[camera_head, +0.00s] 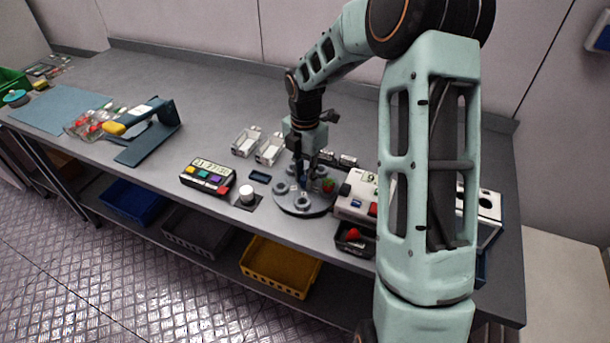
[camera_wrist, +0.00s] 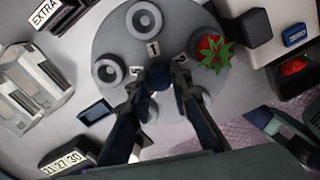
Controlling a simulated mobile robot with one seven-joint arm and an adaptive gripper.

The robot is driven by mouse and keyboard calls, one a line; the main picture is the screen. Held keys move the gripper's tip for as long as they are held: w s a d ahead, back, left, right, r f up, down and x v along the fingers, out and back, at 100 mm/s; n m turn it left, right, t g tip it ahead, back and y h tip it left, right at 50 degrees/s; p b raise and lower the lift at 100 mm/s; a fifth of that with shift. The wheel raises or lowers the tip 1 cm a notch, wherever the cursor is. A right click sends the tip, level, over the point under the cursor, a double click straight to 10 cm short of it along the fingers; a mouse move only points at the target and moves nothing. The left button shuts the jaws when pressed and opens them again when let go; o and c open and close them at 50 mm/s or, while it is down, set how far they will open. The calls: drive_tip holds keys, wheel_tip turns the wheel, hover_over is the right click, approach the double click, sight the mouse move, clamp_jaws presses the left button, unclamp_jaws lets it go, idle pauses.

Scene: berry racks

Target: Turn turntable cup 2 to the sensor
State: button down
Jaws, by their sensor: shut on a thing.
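The round grey turntable (camera_head: 292,207) stands on the bench; it fills the middle of the wrist view (camera_wrist: 190,25). Its rim carries ring-shaped cups, such as an empty one at the top (camera_wrist: 144,20) and one at the left (camera_wrist: 108,70). A red strawberry with green leaves (camera_wrist: 211,50) sits at the right side; it also shows in the head view (camera_head: 328,186). Number plates surround the hub; "1" reads clearly, the others poorly. My gripper (camera_wrist: 166,76) points down, shut on the dark turntable knob (camera_wrist: 158,79) at the centre. My fingers hide part of the near rim.
A pale device with buttons (camera_head: 353,207) stands close at the right; I cannot tell which part is the sensor. A dark tray with a red berry (camera_head: 350,246) is before it.

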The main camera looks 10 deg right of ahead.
drive_tip(key=shift+w, duration=0.1)
drive_tip(key=c, duration=1.7)
unclamp_jaws()
drive_tip(key=shift+c, duration=0.2)
drive_tip(key=shift+r, duration=0.15)
wheel_tip(320, 180, up, 12)
